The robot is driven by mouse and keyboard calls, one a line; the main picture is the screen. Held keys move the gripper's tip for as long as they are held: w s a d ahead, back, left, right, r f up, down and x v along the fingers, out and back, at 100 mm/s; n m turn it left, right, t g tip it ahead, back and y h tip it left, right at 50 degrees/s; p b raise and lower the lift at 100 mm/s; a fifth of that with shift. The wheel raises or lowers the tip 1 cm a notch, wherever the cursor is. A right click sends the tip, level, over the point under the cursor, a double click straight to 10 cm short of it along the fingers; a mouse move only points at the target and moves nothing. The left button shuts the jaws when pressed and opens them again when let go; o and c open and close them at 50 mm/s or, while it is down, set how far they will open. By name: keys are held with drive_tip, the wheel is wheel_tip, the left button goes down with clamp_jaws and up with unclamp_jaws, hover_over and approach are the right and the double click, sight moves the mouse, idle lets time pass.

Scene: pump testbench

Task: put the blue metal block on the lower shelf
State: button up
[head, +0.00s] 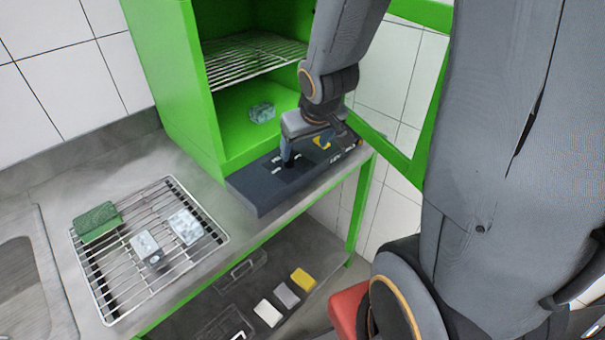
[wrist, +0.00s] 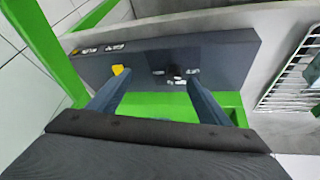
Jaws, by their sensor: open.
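A small pale blue-green block (head: 262,112) lies on the green floor inside the cabinet (head: 185,80), below its wire shelf (head: 250,57). Two pale bluish blocks (head: 145,244) (head: 186,227) sit on the wire rack (head: 125,293) on the counter. I cannot tell for sure which is the blue metal block. My gripper (head: 305,150) is open and empty, over the dark control panel (head: 262,192) in front of the cabinet. In the wrist view, the spread fingers of my gripper (wrist: 158,80) show nothing held between them.
A green block (head: 97,222) lies on the rack's left side. Below the counter, a dark shelf (head: 290,325) holds wire baskets (head: 240,272) and white, grey and yellow pieces (head: 303,279). The green door frame (head: 385,150) stands open at right. A sink (head: 20,285) is at left.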

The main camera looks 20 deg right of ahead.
drive_tip(key=s+a+g, duration=0.3)
drive_tip(key=s+a, duration=0.2)
drive_tip(key=s, duration=0.5)
drive_tip(key=shift+s+m+g+y, duration=0.15)
drive_tip(key=shift+m+g+y, duration=0.15)
drive_tip(key=shift+m+g, duration=0.1)
wheel_tip(320, 180, down, 3)
drive_tip(key=b, duration=0.2)
drive_tip(key=shift+r+b, duration=0.1)
drive_tip(key=shift+b, duration=0.2)
